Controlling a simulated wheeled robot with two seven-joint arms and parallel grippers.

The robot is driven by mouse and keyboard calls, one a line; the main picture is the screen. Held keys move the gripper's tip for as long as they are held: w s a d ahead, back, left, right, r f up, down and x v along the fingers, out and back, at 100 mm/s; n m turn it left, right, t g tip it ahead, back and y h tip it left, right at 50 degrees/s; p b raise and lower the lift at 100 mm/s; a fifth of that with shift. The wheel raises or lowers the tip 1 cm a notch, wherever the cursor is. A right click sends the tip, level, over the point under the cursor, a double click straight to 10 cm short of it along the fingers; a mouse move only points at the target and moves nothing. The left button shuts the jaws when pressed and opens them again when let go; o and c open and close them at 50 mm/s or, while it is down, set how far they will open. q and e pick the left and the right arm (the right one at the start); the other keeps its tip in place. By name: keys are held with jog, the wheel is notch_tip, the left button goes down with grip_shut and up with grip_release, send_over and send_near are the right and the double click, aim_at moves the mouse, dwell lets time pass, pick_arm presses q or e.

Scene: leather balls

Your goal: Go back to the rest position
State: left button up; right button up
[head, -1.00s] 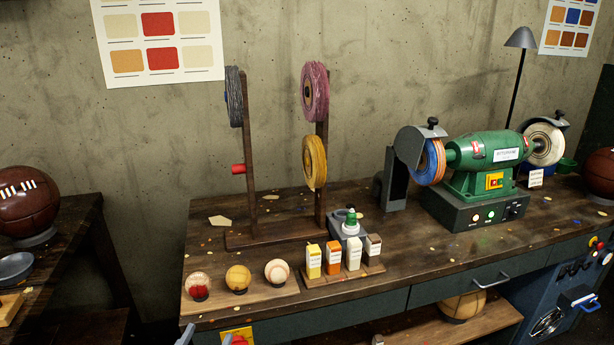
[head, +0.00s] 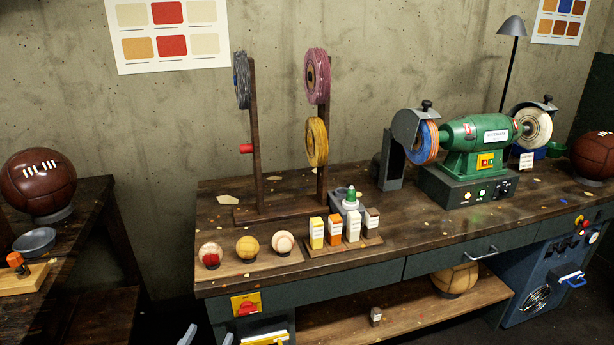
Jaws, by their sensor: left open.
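My left gripper (head: 208,338) shows only as two grey fingertips at the bottom edge of the head view. They stand apart with a gap between them, and nothing shows in the gap. The fingertips are in front of and below the workbench's (head: 400,250) front left corner. The rest of this gripper and its arm is cut off by the frame. My right gripper is out of view.
Three small balls (head: 247,248) sit on a board at the bench's front left. Several small bottles (head: 334,231), a wheel rack (head: 254,140) and a green grinder (head: 480,140) stand on the bench. A second table (head: 85,235) at left holds a brown ball (head: 38,184).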

pick_arm(q)
jog(key=s+f+g+y, duration=0.1)
jog(key=s+f+g, duration=0.25)
jog(key=f, duration=1.05)
jog(key=s+f+g, duration=0.3)
jog(key=s+f, duration=0.1)
jog(key=f, duration=1.1)
jog(key=s+d+f+g, duration=0.2)
jog(key=s+f+g, duration=0.4)
jog(key=s+f, duration=1.3)
jog(key=shift+s+d+f+n+y, duration=0.15)
jog(key=shift+s+f+n+y, duration=0.15)
jog(key=shift+s+f, duration=0.1)
jog(key=shift+o, duration=0.3)
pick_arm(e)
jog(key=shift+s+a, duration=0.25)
